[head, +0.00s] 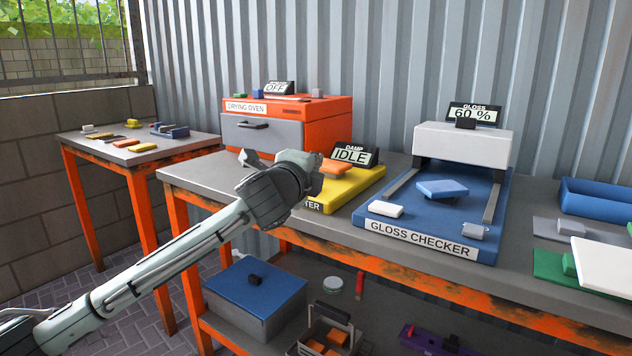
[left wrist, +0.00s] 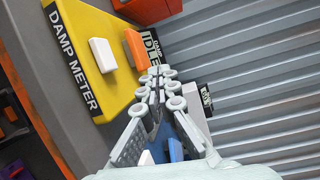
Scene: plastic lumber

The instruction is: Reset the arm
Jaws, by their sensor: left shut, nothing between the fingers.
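My left arm reaches in from the left in the head view, and its gripper (head: 312,172) is over the workbench in front of the yellow damp meter (head: 360,187). In the left wrist view the left gripper's fingers (left wrist: 155,80) are closed together with nothing between them. The damp meter (left wrist: 125,98) lies beyond them, with a white block (left wrist: 102,55) and an orange block (left wrist: 135,49) on it. In the head view the arm partly hides the meter; its display (head: 352,155) reads IDLE. My right gripper is not in view.
The orange drying oven (head: 320,120) stands behind, its display OFF. The blue gloss checker (head: 400,230) stands to the right, reading 60 %, with a blue block (head: 442,189) and a white block (head: 386,210). A blue-lidded box (head: 255,300) sits on the lower shelf.

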